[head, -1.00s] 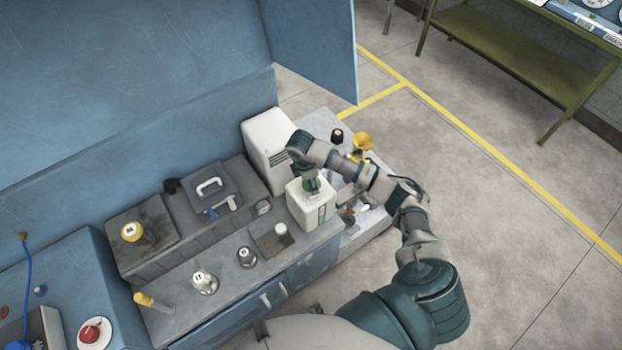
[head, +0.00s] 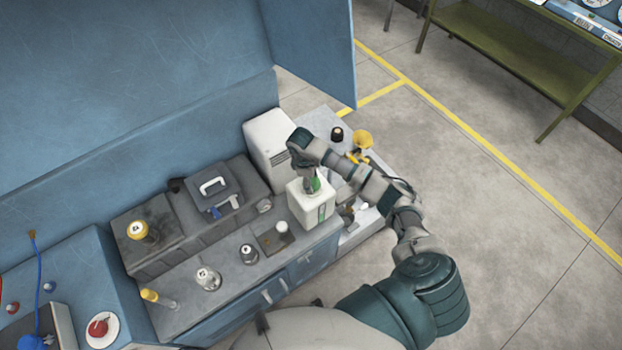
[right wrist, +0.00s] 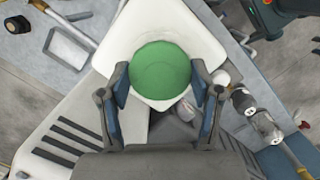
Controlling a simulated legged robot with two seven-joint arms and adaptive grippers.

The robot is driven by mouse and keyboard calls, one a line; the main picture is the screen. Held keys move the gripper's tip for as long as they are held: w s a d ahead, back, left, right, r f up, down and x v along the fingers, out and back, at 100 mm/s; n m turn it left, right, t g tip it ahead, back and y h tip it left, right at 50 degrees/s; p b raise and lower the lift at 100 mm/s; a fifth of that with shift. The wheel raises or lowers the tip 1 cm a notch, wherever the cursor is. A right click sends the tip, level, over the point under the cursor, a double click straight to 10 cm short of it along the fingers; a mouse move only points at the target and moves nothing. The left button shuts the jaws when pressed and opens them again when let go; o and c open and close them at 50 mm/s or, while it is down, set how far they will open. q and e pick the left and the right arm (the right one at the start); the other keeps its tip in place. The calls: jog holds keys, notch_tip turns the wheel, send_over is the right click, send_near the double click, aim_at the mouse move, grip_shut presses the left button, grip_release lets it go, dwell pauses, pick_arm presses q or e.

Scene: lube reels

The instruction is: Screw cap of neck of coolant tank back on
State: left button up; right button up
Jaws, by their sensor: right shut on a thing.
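The coolant tank (head: 312,212) is a white box with a green stripe, standing upright at the right end of the grey counter. Its green cap (head: 317,185) is at the tank's top and is partly hidden by my right gripper (head: 309,184), which reaches down from above. In the right wrist view the round green cap (right wrist: 160,69) sits over the white tank top (right wrist: 188,22), between the two fingers of my right gripper (right wrist: 160,86). The gripper is shut on the cap. The neck is hidden under the cap. My left gripper is not in view.
A taller white container (head: 268,140) stands close behind the tank. A black-capped item (head: 337,134) and a yellow funnel (head: 362,139) stand to the right. Small metal cans (head: 207,278) and a grey case (head: 215,195) are to the left.

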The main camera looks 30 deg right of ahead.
jog(key=shift+r+m+p, duration=0.1)
jog(key=shift+m+p, duration=0.25)
jog(key=shift+m, duration=0.05)
jog(key=shift+m+p, duration=0.5)
jog(key=shift+m, duration=0.1)
jog(key=o, duration=1.4)
jog(key=shift+o, duration=0.7)
